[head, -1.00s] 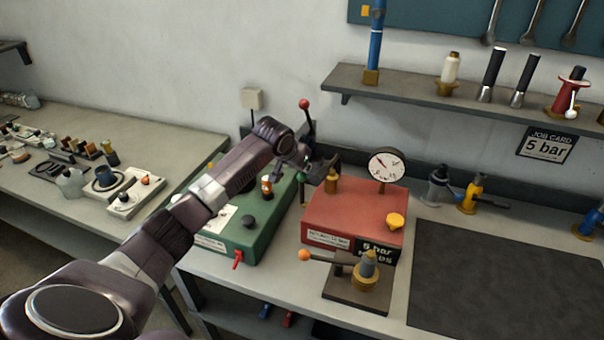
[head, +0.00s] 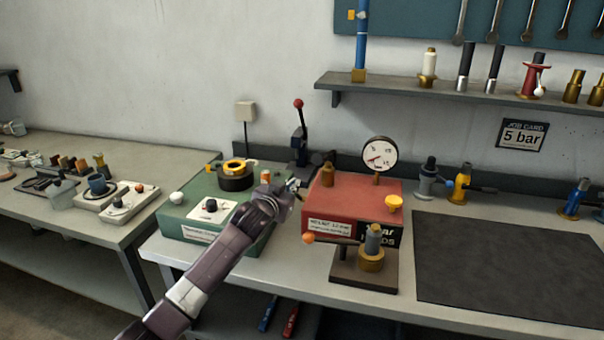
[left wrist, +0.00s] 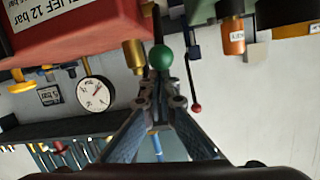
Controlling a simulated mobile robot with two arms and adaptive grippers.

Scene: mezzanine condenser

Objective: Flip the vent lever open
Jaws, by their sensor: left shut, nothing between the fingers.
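A lever with a green ball knob (left wrist: 160,57) shows in the left wrist view, beside the red box (left wrist: 75,25) and a brass fitting (left wrist: 133,57). It looks like the vent lever, but no label on it is readable. In the head view my left gripper (head: 296,184) is at the left edge of the red box (head: 355,200) and hides this knob. In the left wrist view the left gripper (left wrist: 163,90) is shut and empty, with its tips close to the green knob; contact cannot be told. My right gripper is not in view.
A round gauge (head: 379,155) stands on the red box. The green box (head: 195,215) is to its left. A red-knobbed lever (head: 299,130) stands behind. An orange-knobbed lever (head: 310,238) on a stand is in front. A dark mat (head: 500,270) lies clear at right.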

